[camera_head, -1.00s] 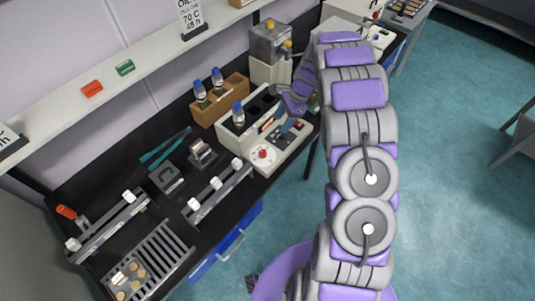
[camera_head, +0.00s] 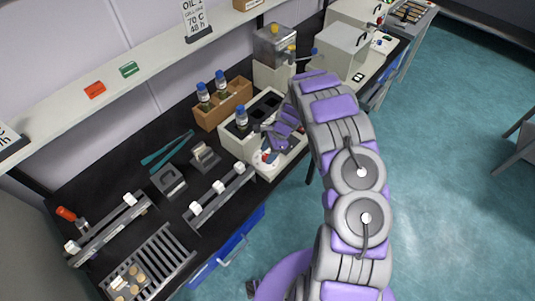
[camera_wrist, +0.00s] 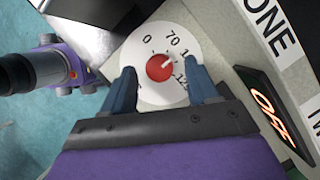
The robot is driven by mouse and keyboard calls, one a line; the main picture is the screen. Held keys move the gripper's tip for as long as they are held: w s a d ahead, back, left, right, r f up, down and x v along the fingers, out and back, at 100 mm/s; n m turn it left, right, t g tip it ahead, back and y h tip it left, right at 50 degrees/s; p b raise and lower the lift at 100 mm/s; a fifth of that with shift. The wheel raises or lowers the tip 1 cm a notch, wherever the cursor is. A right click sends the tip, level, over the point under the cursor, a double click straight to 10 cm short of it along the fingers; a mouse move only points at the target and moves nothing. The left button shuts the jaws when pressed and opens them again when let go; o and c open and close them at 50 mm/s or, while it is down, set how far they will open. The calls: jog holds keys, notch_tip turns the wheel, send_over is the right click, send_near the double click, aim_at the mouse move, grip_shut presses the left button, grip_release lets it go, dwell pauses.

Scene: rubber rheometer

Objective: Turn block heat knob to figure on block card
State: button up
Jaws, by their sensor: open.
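The block heat knob (camera_wrist: 160,67) is a red knob on a white round dial (camera_wrist: 145,48) in the wrist view. Its pale mark points up and right, towards a partly hidden figure starting with 1, past the 70. The 0 is at upper left; lower figures are partly covered. My gripper (camera_wrist: 163,85) is open, with blue fingers on either side of the knob; contact cannot be told. In the head view my gripper (camera_head: 272,152) is over the front of the block heater (camera_head: 237,150). A card (camera_head: 195,18) on the shelf reads OIL, 70 C, 48 h.
A dark display (camera_wrist: 272,115) beside the dial reads OFF in the wrist view. A blue-capped bottle (camera_head: 241,117) stands in the heater block. A wooden rack (camera_head: 222,104) with bottles is behind. Clamps and a slotted rack (camera_head: 150,262) lie to the left.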

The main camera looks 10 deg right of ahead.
jog(key=shift+a+f, duration=0.45)
jog(key=shift+f, duration=0.05)
jog(key=shift+d, duration=0.1)
jog(key=shift+d, duration=0.2)
jog(key=c, duration=1)
jog(key=shift+a, duration=0.15)
